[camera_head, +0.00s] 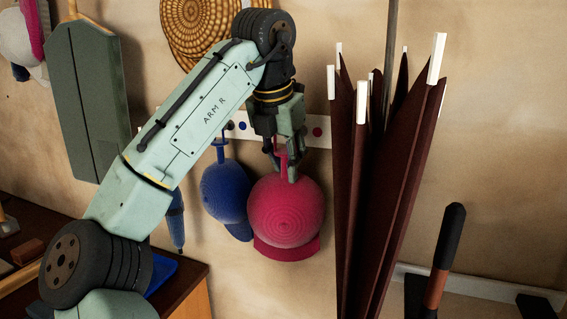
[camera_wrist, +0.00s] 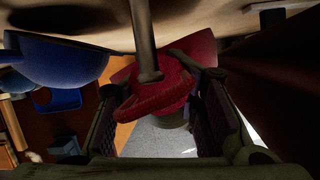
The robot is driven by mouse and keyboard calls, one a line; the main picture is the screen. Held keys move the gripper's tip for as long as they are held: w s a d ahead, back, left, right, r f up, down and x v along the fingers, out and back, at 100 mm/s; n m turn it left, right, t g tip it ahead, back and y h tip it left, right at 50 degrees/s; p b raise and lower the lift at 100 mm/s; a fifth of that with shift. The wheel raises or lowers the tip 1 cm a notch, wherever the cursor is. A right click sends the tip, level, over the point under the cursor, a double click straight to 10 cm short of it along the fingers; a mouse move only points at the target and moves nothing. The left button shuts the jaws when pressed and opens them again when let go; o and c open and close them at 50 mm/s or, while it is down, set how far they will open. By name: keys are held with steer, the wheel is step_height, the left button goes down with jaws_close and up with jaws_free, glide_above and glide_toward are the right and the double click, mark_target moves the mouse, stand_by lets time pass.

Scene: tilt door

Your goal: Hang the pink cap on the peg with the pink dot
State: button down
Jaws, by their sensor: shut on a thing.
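The pink cap (camera_head: 285,212) hangs below my gripper (camera_head: 284,168) in the head view, crown toward the camera and brim down. My gripper is shut on its pink strap at the top. The wrist view shows the pink cap (camera_wrist: 190,60) between my two fingers (camera_wrist: 168,108). A dark rod, apparently a peg (camera_wrist: 144,40), crosses in front of the pink strap part; I cannot tell whether it passes through the loop.
A blue cap (camera_head: 226,192) hangs close to the left, under a blue dot (camera_head: 243,126). It also shows in the wrist view (camera_wrist: 60,58). Tall dark-red folded slats (camera_head: 385,150) stand close to the right. A woven hat (camera_head: 200,30) hangs above.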

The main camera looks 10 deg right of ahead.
steer(key=shift+w+d, duration=0.65)
steer(key=shift+w, duration=0.3)
steer(key=shift+w+d, duration=0.65)
steer(key=shift+w, duration=0.25)
stand_by(0.7)
steer(key=shift+w+d+f, duration=0.4)
steer(key=shift+w+f, duration=0.15)
stand_by(1.0)
stand_by(0.6)
steer(key=c, duration=1)
jaws_free()
